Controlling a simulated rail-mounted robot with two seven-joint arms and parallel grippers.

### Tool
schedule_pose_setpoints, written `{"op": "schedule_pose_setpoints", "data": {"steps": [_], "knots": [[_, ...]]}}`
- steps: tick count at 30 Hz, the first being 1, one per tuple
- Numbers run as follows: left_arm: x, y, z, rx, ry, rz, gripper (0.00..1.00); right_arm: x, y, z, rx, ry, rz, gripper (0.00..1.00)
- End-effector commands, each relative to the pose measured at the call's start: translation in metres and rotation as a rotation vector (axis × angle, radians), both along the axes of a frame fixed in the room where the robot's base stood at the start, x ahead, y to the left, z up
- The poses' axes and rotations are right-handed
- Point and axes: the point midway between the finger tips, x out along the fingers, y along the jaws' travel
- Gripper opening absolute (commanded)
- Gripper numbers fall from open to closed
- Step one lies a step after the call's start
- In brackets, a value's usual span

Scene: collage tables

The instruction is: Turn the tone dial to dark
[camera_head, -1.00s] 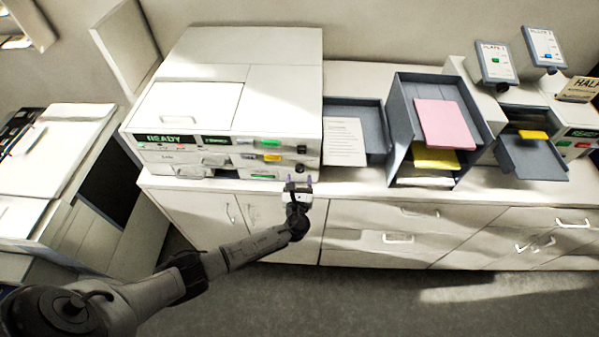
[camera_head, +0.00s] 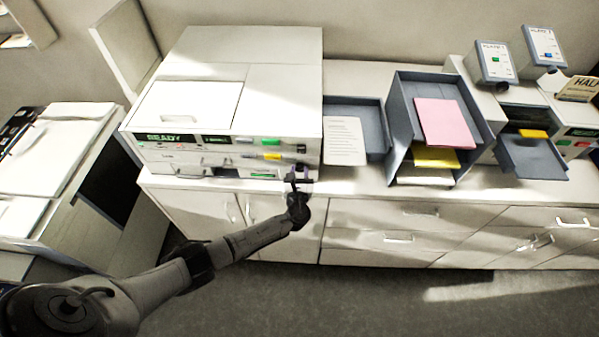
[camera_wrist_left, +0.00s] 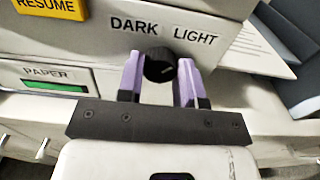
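The tone dial (camera_wrist_left: 160,66) is a round black knob on the white front panel of the machine. The labels DARK (camera_wrist_left: 134,23) and LIGHT (camera_wrist_left: 195,36) are printed above it, on its left and right. A small pale mark on the knob points rightward, to the LIGHT side. My left gripper (camera_head: 299,174) is at the lower right corner of the machine front (camera_head: 222,155). In the wrist view its purple fingers stand close on both sides of the dial and appear shut on it. My right gripper is not in view.
A yellow RESUME button (camera_wrist_left: 52,8) and a green-marked PAPER drawer (camera_wrist_left: 50,78) are left of the dial. A grey tray (camera_head: 373,125) with a white sheet and a grey bin (camera_head: 402,100) stand right of the machine. The counter edge runs below.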

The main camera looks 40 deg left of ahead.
Motion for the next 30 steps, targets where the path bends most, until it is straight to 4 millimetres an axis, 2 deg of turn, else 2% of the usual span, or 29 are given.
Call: {"op": "schedule_pose_setpoints", "data": {"steps": [1, 6, 17, 30], "knots": [[0.000, 0.000, 0.000, 0.000, 0.000, 0.001, 0.27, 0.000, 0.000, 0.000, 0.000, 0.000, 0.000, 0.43], [0.000, 0.000, 0.000, 0.000, 0.000, 0.001, 0.10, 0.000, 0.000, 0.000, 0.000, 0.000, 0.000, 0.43], [0.000, 0.000, -0.003, -0.064, -0.047, 0.001, 0.10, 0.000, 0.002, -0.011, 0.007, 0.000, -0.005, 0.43], [0.000, 0.000, -0.005, -0.371, -0.275, 0.000, 0.10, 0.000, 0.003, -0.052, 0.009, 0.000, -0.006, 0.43]]}}
